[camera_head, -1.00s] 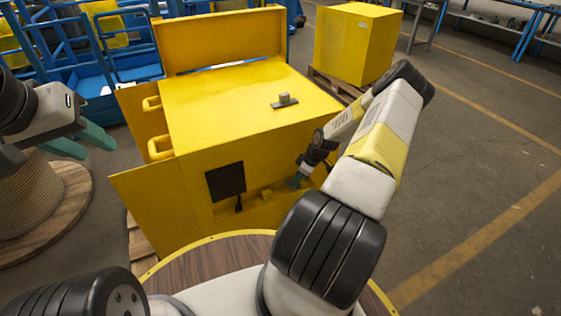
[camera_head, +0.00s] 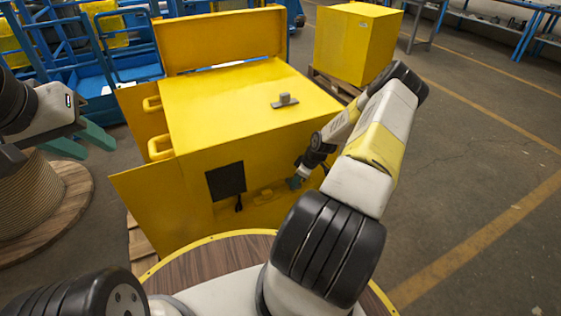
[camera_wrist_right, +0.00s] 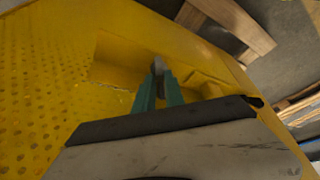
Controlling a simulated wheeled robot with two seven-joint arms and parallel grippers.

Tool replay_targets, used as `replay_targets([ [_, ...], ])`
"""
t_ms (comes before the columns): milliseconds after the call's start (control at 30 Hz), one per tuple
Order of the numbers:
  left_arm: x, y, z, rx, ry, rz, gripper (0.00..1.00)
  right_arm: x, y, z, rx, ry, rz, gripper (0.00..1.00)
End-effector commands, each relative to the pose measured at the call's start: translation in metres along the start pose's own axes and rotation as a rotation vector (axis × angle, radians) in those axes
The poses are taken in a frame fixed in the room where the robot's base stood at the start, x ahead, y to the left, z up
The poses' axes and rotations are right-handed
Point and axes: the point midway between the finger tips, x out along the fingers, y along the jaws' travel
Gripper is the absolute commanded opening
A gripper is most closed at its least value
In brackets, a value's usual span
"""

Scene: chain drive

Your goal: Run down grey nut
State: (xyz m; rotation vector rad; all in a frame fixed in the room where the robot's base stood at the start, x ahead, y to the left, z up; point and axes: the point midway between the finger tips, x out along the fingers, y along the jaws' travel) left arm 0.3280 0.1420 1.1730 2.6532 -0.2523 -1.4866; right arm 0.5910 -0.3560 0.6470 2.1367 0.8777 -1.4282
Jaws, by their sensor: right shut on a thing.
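The grey nut (camera_wrist_right: 158,65) is a small rounded grey piece between the teal fingertips in the right wrist view, against the yellow machine. My right gripper (camera_wrist_right: 158,76) is shut on it. In the head view this gripper (camera_head: 295,182) is at the lower front of the yellow machine (camera_head: 245,100), and the nut is too small or hidden to make out. The wrist view does not clearly show what the nut sits on. My left gripper (camera_head: 100,150) is open and empty, to the left of the machine.
A small grey part (camera_head: 285,101) lies on the machine's top. A dark square panel (camera_head: 226,181) is on its front, left of my right gripper. A wooden cable reel (camera_head: 60,215) stands at left, and a yellow box (camera_head: 352,45) at the back. The right floor is clear.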

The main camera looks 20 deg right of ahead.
Motion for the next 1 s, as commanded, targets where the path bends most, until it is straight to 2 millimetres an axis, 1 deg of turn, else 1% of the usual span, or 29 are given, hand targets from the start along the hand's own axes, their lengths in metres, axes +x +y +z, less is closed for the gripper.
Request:
replay_targets([
  [267,0.0,0.0,0.0,0.0,0.0,0.0,0.36,-0.0004,-0.0028,-0.0009,0.162,-0.002,0.068,0.0],
  [1000,0.0,0.0,0.0,0.0,0.0,0.0,0.36,0.0012,-0.0084,-0.0049,0.787,0.0,0.329,0.0],
])
